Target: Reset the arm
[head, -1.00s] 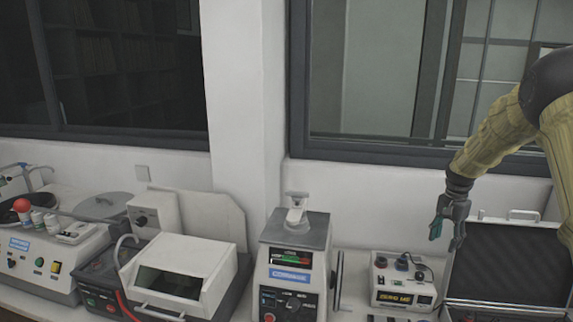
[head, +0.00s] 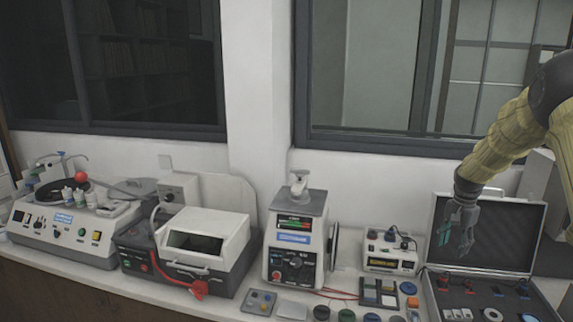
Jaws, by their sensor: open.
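My gripper (head: 457,232) hangs at the right of the head view, pointing down, with its fingers apart and nothing seen between them. It is in the air in front of the open lid of a black-lined case (head: 490,236). My arm reaches in from the right edge in a yellowish sleeve. The mounting press (head: 297,240), a grey-white machine with a blue label and a handle on top, stands at the middle of the bench, left of my gripper and apart from it.
A white-hooded machine (head: 205,238) and a polisher-like machine (head: 70,225) stand at left. A small meter box (head: 390,252) stands right of the press. A small tray (head: 260,302) and several coloured round parts lie along the front. Windows are behind.

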